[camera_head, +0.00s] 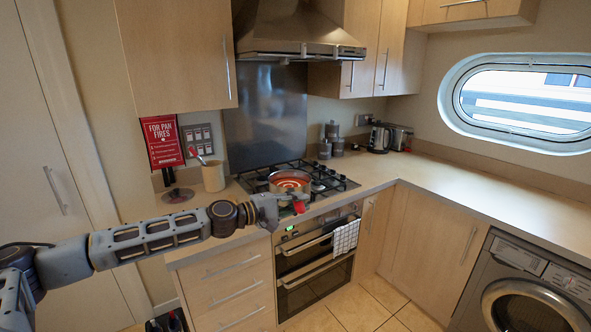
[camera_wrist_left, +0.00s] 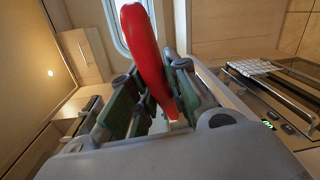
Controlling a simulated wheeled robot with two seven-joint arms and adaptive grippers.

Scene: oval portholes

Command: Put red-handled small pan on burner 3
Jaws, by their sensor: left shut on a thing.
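The small pan (camera_head: 290,181) has a round metal body with reddish rings inside. It is over the front part of the black gas hob (camera_head: 338,184), and I cannot tell whether it rests on a burner or hangs just above. Its red handle (camera_head: 299,207) points toward the counter's front edge. My left gripper (camera_head: 287,203) is shut on the handle. In the left wrist view the red handle (camera_wrist_left: 143,48) stands between the two green-padded fingers (camera_wrist_left: 152,105). The pan body is hidden there. Burner numbers are not readable. My right gripper is out of view.
A beige utensil pot (camera_head: 213,176) stands left of the hob. Canisters (camera_head: 333,138), a kettle (camera_head: 380,137) and a toaster (camera_head: 400,137) stand at the back corner. The oven (camera_head: 315,255) with a checked towel (camera_head: 345,238) is below. The right counter (camera_head: 480,188) is clear.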

